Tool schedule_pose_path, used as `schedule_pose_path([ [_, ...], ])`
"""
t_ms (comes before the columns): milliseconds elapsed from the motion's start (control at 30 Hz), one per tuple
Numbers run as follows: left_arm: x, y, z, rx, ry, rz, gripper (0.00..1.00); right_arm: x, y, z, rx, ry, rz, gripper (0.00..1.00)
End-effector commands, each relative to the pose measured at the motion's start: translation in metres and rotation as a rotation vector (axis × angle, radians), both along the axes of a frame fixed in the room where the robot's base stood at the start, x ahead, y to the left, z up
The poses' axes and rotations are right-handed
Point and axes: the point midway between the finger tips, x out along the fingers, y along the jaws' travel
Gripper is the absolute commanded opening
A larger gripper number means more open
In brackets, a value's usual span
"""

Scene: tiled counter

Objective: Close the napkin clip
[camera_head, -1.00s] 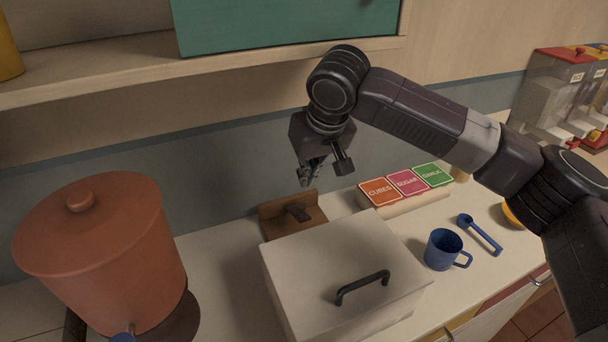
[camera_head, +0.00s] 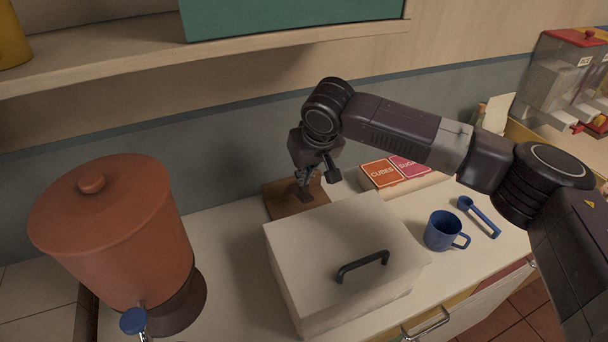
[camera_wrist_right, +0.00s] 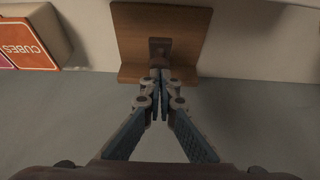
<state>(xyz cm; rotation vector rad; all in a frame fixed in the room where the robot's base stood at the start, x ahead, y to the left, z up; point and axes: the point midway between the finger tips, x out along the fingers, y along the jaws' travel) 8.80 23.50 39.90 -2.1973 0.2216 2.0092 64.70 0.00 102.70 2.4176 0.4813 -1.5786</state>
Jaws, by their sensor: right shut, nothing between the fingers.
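The napkin clip (camera_head: 283,206) is a brown wooden holder with a dark metal arm, standing behind the white box near the wall. It also shows at the top of the right wrist view (camera_wrist_right: 190,30), with the dark arm at its middle. My right gripper (camera_head: 304,184) is shut and empty, pointing down over the clip. In the right wrist view its fingertips (camera_wrist_right: 160,82) are together, right at the dark arm; I cannot tell if they touch it. The gripper partly hides the clip, so its exact angle is unclear. My left gripper is not in view.
A white lidded box (camera_head: 340,250) with a black handle stands just in front of the clip. A terracotta dispenser (camera_head: 115,235) is at left. A wooden shelf (camera_head: 220,65) hangs above.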

Motion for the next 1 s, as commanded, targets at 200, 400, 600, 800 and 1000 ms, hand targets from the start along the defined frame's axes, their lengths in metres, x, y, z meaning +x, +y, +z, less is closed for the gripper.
schedule_pose_path([
  [200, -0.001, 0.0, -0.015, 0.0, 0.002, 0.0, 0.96, -0.005, -0.003, -0.014, 0.03, -0.071, 0.001, 0.0],
  [400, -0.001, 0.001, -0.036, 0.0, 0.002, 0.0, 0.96, -0.013, -0.005, -0.027, 0.08, -0.188, 0.002, 0.0],
  [600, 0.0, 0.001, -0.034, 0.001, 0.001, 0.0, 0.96, -0.022, -0.009, -0.032, 0.106, -0.245, -0.001, 0.0],
  [800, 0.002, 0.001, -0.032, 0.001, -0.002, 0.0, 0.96, -0.024, -0.01, -0.037, 0.103, -0.246, -0.002, 0.0],
  [1000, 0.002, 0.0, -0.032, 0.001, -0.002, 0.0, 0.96, -0.024, -0.01, -0.038, 0.102, -0.245, -0.001, 0.0],
])
